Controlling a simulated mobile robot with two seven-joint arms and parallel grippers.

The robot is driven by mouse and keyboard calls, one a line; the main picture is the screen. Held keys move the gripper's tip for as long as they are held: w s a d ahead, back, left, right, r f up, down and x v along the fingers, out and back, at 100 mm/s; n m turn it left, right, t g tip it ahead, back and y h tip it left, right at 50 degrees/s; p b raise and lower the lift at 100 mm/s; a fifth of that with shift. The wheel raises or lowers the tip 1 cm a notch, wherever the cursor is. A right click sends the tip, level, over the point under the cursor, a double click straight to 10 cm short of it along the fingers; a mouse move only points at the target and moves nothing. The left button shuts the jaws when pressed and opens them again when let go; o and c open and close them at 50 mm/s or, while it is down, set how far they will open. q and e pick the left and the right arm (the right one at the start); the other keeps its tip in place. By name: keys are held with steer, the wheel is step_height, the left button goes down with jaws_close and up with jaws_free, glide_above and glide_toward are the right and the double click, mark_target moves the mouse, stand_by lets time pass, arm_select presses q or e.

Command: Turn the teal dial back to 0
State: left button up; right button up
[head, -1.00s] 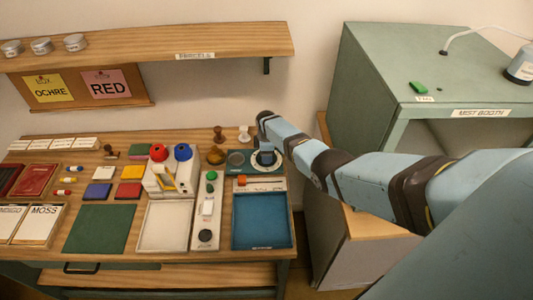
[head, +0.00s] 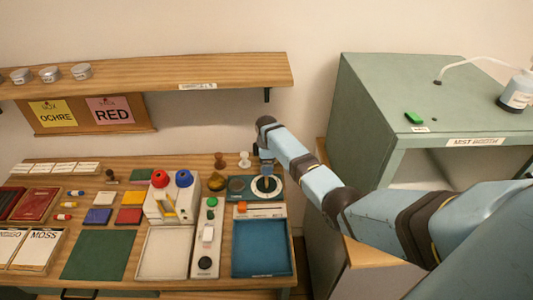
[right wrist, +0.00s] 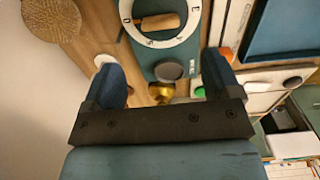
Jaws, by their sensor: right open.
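The teal dial (head: 267,188) is at the back right of the table, with a white marked ring around it. In the right wrist view the ring (right wrist: 160,43) is at the top, cut by the frame edge, with a wooden handle (right wrist: 158,21) across its middle. My right gripper (head: 266,167) is just above and behind the dial in the head view. My left gripper is out of view.
A grey disc (right wrist: 169,70) sits on the same teal plate beside the dial. A blue tray (head: 262,250) lies in front. The green mist booth (head: 440,100) stands right.

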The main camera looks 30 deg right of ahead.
steer(key=shift+r, duration=2.2)
steer(key=s+a+f+m+t, duration=0.1)
steer(key=s+a+f, duration=0.15)
steer(key=s, duration=0.45)
steer(key=s+a+f+m, duration=0.1)
steer(key=s+a+m, duration=0.1)
steer(key=s+a, duration=0.35)
steer(key=s+a+f+m+t, duration=0.1)
steer(key=s+a+f, duration=0.1)
steer(key=s, duration=0.6)
steer(key=s+a+r+m+t, duration=0.15)
steer(key=s+r, duration=0.25)
steer(key=s, duration=0.4)
steer(key=s+a+r+m, duration=0.2)
steer(key=s+a+r, duration=0.15)
steer(key=s, duration=0.45)
steer(key=s+a+r+m, duration=0.2)
steer(key=s+r, duration=0.3)
steer(key=s, duration=0.3)
steer(key=w+a+f+t+y, duration=0.1)
steer(key=w+a+f+t, duration=0.2)
steer(key=f, duration=0.4)
steer(key=w+a+f+t+y, duration=0.2)
steer(key=w+a+f+t, duration=0.1)
steer(key=f, duration=0.4)
steer(key=shift+f+t, duration=0.15)
steer(key=shift+t, duration=0.6)
steer(key=shift+w+n, duration=0.1)
steer(key=shift+n, duration=0.15)
